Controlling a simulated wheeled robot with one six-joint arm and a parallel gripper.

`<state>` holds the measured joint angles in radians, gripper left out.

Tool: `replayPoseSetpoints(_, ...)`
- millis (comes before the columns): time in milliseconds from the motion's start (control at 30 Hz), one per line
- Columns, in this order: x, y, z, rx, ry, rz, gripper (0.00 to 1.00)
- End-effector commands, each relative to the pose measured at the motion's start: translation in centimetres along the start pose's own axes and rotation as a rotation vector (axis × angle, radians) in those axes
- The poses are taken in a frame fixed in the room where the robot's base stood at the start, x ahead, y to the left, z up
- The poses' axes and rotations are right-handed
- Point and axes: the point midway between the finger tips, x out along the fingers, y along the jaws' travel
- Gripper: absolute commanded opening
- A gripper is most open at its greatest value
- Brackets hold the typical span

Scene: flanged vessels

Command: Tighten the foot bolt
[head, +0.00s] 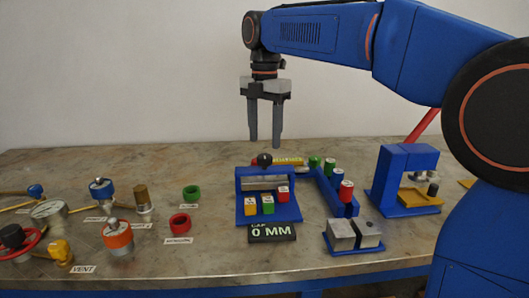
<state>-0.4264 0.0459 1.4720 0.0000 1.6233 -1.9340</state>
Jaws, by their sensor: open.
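My gripper (264,142) hangs over the back of the table, pointing down. Its two dark fingers are apart with nothing between them. A "0 MM" sign (271,233) stands at the fixture's front. No part is clearly marked as the foot bolt, and I cannot tell which one it is. A blue C-shaped frame (405,160) at the right holds small metal parts in its opening.
A blue rack (330,189) with red and green capped pieces and a blue vise with grey jaws (354,234) stand right of centre. The back left of the table is bare.

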Motion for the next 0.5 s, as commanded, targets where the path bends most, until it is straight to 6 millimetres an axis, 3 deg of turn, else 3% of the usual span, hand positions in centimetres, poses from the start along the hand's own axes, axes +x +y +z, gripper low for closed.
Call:
replayPoseSetpoints(200, 3.4, 0.0, 0.0, 0.000, 0.001, -0.002, 0.52)
replayPoseSetpoints(500, 5.4, 0.0, 0.0, 0.000, 0.000, -0.001, 0.52)
